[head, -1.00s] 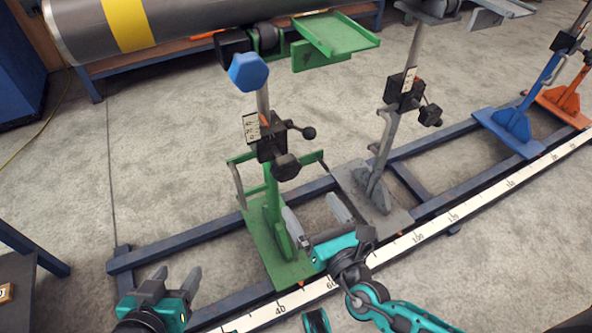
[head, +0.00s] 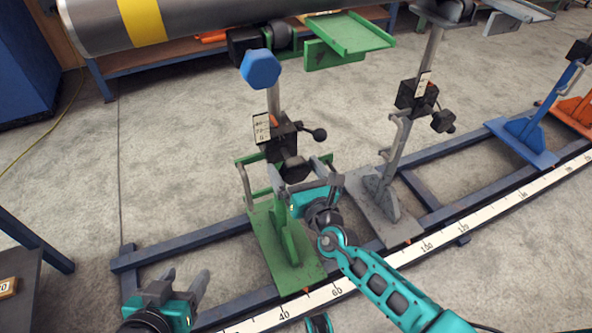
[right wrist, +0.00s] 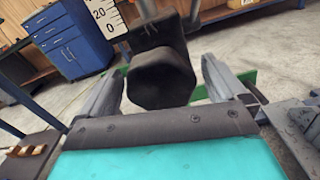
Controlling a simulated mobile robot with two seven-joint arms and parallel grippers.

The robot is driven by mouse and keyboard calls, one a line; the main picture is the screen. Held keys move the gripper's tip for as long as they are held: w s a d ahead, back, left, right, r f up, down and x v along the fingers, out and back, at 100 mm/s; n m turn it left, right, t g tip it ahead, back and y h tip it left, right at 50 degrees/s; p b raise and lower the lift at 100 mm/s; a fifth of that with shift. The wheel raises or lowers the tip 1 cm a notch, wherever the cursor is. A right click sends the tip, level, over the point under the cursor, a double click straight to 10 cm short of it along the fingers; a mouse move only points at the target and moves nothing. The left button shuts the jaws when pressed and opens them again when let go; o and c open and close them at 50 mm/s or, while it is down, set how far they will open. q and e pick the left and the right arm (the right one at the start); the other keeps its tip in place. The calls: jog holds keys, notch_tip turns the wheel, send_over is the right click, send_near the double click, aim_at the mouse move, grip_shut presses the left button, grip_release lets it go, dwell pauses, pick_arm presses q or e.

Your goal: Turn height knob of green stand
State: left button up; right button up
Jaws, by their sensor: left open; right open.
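The green stand (head: 284,235) has a black clamp block on its post with a white scale plate (head: 262,128). A black faceted knob (head: 292,169) sticks out of the block; I take it as the height knob. In the right wrist view the knob (right wrist: 160,80) sits between the two finger tips, with a gap visible on both sides. My right gripper (head: 299,172) is open at the knob; it also shows in the right wrist view (right wrist: 158,88). My left gripper (head: 183,282) is open and empty, low at the left, beside the rail.
A lever with a ball end (head: 318,134) and a blue knob (head: 261,69) sit higher on the stand. A grey stand (head: 385,200) is close on the right. A large grey pipe (head: 200,20) lies above. Floor left of the stand is clear.

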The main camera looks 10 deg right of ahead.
jog(key=shift+c, duration=0.4)
jog(key=c, duration=0.9)
jog(key=shift+n, duration=0.3)
